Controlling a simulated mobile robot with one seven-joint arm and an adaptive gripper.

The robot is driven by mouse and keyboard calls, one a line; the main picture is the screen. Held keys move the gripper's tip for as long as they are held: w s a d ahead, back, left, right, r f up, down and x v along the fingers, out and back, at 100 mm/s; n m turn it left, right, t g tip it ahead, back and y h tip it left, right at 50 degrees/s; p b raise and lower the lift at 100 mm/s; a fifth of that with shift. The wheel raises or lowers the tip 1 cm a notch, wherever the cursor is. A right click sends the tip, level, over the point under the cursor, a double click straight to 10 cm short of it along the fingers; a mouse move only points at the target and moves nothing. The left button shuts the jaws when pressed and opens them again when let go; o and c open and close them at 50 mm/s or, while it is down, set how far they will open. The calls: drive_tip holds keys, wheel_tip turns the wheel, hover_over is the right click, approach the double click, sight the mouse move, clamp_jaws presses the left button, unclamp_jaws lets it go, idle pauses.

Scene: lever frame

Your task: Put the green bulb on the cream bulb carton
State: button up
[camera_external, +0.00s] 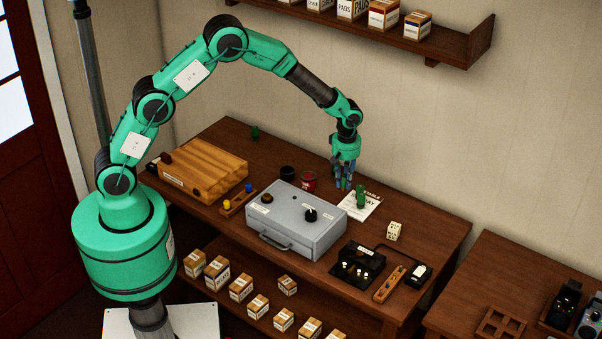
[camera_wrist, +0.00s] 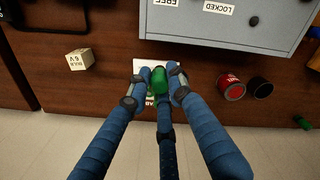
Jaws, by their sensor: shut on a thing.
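My gripper (camera_external: 350,184) points down over the back part of the bench, behind the grey box. In the wrist view its blue fingers (camera_wrist: 155,88) are closed around the green bulb (camera_wrist: 151,88), which is partly hidden by them. A white printed sheet (camera_external: 368,207) lies beneath; I cannot tell whether the bulb touches it. The cream bulb carton (camera_external: 394,231) is a small lettered cube on the bench, to the right of my gripper. It also shows at the upper left of the wrist view (camera_wrist: 77,60), apart from the fingers, with nothing on top.
The grey box (camera_external: 295,222) stands in front of my gripper. A red can (camera_external: 309,181) and a black cup (camera_external: 287,172) stand to the left. Another green object (camera_external: 255,132) is at the far back left. A black device (camera_external: 358,262) sits in front of the carton.

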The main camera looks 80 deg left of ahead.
drive_tip(key=w+d+m, duration=0.2)
drive_tip(key=d, duration=0.9)
drive_tip(key=f, duration=0.5)
drive_tip(key=shift+s+d, duration=0.15)
drive_tip(key=shift+s, duration=0.05)
drive_tip(key=shift+w+p, duration=0.1)
drive_tip(key=shift+p, duration=0.2)
drive_tip(key=p, duration=0.2)
hover_over(395, 225)
drive_tip(key=shift+d+f, duration=0.15)
drive_tip(key=shift+f, duration=0.65)
drive_tip(key=shift+f, duration=1.75)
drive_tip(key=shift+f, duration=0.15)
